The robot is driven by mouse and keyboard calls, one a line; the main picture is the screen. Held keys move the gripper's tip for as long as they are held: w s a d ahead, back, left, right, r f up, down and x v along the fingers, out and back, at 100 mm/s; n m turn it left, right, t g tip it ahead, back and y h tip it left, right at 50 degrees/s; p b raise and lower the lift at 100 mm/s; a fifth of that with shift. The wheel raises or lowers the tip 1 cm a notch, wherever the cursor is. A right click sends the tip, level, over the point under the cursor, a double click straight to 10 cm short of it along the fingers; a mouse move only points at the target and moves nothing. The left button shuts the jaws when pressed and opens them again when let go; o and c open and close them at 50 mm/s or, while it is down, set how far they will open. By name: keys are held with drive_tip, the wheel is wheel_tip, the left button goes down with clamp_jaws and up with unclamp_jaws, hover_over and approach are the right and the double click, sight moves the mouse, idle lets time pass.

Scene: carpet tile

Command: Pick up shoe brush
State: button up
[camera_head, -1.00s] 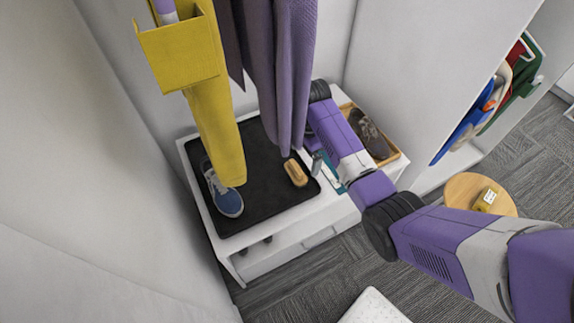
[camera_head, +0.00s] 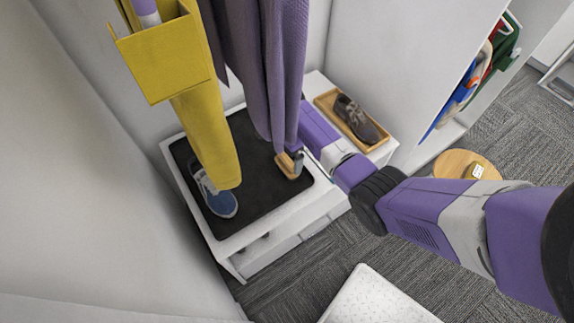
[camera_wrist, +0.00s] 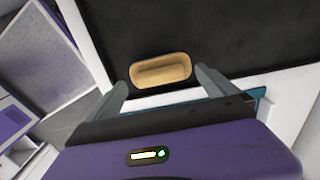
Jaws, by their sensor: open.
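The shoe brush (camera_head: 287,168) is a small tan wooden block lying on the black mat (camera_head: 254,190) on the white bench. In the wrist view the brush (camera_wrist: 160,70) lies ahead of and between the two fingertips. My gripper (camera_wrist: 161,80) is open, with one finger toward each end of the brush and nothing held. In the head view my gripper (camera_head: 297,160) is right at the brush's right end and partly covers it. I cannot tell how high the fingertips are above the mat.
A blue shoe (camera_head: 222,203) stands on the mat at left. A dark shoe (camera_head: 355,120) sits in a wooden tray (camera_head: 326,101) at the bench's right. Purple cloth (camera_head: 262,70) and a yellow hanging piece (camera_head: 205,135) hang close to the brush.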

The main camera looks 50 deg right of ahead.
drive_tip(key=shift+f, duration=0.6)
drive_tip(key=c, duration=2)
drive_tip(key=shift+r, duration=0.2)
drive_tip(key=shift+r, duration=0.25)
drive_tip(key=r, duration=0.1)
drive_tip(key=s+r, duration=0.1)
drive_tip(key=shift+a+r, duration=0.25)
drive_tip(key=shift+r, duration=0.05)
drive_tip(key=s+a, duration=0.2)
drive_tip(key=s, duration=0.6)
drive_tip(key=s+a+p, duration=0.1)
drive_tip(key=s+a, duration=0.1)
drive_tip(key=s, duration=0.6)
drive_tip(key=shift+s+a, duration=0.15)
drive_tip(key=shift+a, duration=0.1)
